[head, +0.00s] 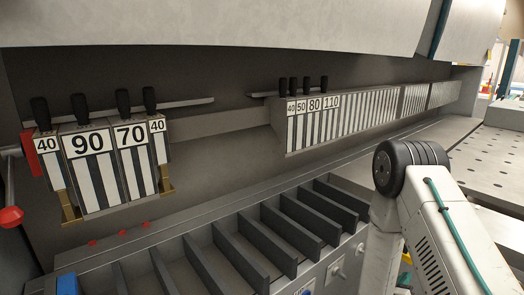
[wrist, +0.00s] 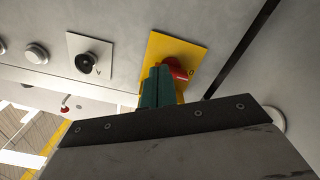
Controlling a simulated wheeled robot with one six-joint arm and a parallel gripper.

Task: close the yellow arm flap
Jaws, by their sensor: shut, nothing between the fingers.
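Two brass-yellow pieces, one at the left (head: 70,206) and one at the right (head: 165,180), sit at the lower outer edges of the numbered left tool group in the head view. I cannot tell whether either is the yellow arm flap, or whether it is open. My gripper (wrist: 158,72) shows in the wrist view with its green fingers together and nothing between them. Its tips are in front of a yellow plate (wrist: 190,48) with a red button (wrist: 177,69), partly covering both. Contact cannot be told. The head view shows my arm, not the fingers.
The striped 40-90-70-40 tools (head: 108,170) hang at the left, and a longer tool row (head: 345,120) runs right. A slotted rack (head: 245,240) lies in front. A black knob (wrist: 86,63) sits beside the yellow plate. A red ball handle (head: 11,217) is far left.

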